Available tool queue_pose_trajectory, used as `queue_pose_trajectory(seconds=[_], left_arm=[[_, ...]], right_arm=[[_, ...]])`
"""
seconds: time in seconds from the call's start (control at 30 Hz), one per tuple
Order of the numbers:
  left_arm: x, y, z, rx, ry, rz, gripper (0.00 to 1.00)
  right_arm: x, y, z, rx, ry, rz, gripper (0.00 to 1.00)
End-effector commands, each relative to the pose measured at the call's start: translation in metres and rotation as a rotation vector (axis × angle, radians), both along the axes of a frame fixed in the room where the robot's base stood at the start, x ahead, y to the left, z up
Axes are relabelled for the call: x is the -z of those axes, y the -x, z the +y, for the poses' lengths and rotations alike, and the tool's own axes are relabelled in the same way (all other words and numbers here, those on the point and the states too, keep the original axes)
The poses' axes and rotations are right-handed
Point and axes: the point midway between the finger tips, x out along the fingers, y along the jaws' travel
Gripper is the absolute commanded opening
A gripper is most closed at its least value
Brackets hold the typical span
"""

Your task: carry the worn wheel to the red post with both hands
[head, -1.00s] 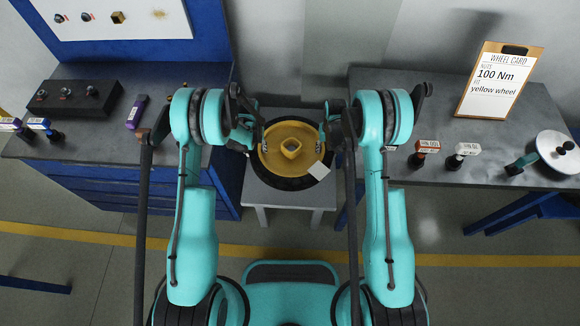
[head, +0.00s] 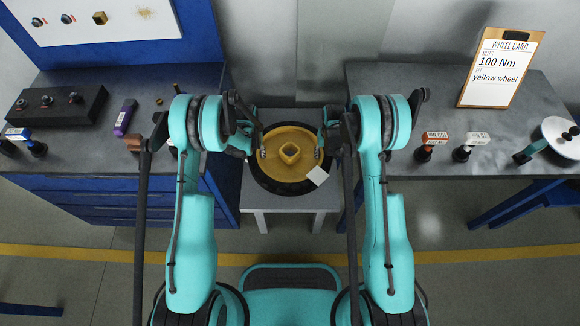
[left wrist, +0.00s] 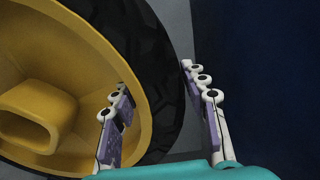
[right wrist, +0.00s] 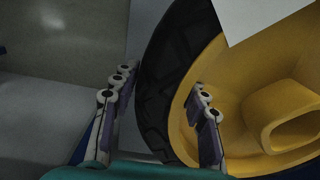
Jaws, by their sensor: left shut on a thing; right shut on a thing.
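The worn wheel (head: 275,162), a yellow rim in a black tyre, is flat between my two arms, over a small grey stool (head: 258,200). I cannot tell whether it touches the stool. A blank white tag (head: 317,175) is at its right front edge. My left gripper (head: 260,150) is shut on the wheel's left side; in the left wrist view one finger is inside the yellow rim (left wrist: 75,50) and one outside the tyre. My right gripper (head: 323,150) grips the right side the same way, also in the right wrist view (right wrist: 163,82). I see no red post.
A left bench (head: 75,160) holds a black box (head: 60,105) and small tools. A right bench (head: 430,105) holds a wheel card (head: 500,68), tools with orange and white labels, and a round white-topped device (head: 560,138). A yellow line (head: 110,252) crosses the open floor.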

Motion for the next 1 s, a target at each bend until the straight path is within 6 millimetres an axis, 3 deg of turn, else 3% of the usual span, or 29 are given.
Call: queue_pose_trajectory(seconds=[1.0], left_arm=[[0.054,0.0,0.001,-0.001,-0.002,0.0,0.0]], right_arm=[[0.054,0.0,-0.001,0.001,0.002,0.0,0.0]])
